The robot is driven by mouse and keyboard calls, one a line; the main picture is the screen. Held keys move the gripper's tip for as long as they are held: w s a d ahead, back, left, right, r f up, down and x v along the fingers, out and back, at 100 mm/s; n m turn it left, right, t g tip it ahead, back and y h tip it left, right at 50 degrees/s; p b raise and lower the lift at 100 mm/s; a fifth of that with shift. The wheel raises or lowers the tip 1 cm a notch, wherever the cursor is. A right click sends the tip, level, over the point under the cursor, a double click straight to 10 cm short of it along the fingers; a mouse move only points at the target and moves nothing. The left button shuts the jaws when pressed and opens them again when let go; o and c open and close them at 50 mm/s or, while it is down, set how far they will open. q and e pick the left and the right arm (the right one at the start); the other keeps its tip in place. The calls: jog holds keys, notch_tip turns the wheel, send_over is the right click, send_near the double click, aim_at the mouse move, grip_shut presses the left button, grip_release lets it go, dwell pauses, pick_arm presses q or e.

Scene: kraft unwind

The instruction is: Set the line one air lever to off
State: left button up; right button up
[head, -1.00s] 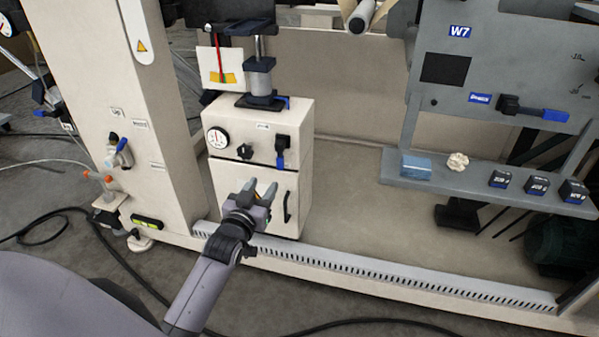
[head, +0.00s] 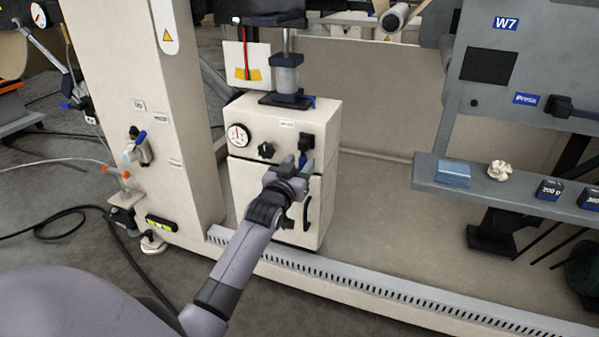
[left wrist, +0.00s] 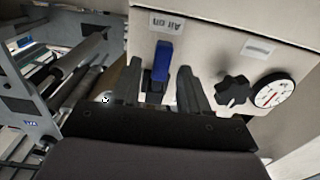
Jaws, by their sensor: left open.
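The air lever has a blue handle (left wrist: 163,60) and hangs from a dark valve body on the cream cabinet. In the head view the dark valve body (head: 306,142) shows at the panel's upper right, its handle partly hidden by my gripper. A label (left wrist: 167,24) that seems to read "Air on", upside down in the left wrist view, is beside the handle. My left gripper (head: 304,166) is open in front of the lever. In the left wrist view its fingers (left wrist: 161,85) appear on either side of the handle; contact cannot be told. My right gripper is not in view.
A black knob (head: 266,150) and a round gauge (head: 238,135) are left of the lever. A cabinet door with a black handle (head: 306,213) is below. A cream column (head: 185,120) stands left, with another blue-handled valve (head: 138,148). A grey shelf (head: 430,182) is at right.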

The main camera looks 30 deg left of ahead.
pick_arm(q)
jog(key=shift+w, duration=0.2)
grip_shut()
